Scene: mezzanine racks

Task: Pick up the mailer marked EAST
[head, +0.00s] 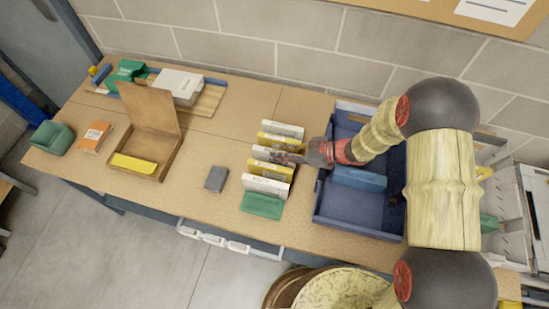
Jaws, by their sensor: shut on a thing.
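Several mailers stand in a row on the table: a white mailer (285,130) at the back, a yellow mailer (272,140), a white mailer (262,153) in the middle, a yellow mailer (266,170) and a white mailer (265,186) toward the front. The printing is too small to read, so I cannot tell which is marked EAST. My gripper (291,157) reaches in from the right and is shut on the middle white mailer's right end. The fingers hide part of it. I cannot tell whether it is lifted.
A green block (262,205) ends the row in front. A blue tray (328,216) with a blue item (359,179) lies right, under my arm. A dark grey box (216,179) and an open cardboard box (176,157) are left. Bare tabletop lies between them and the row.

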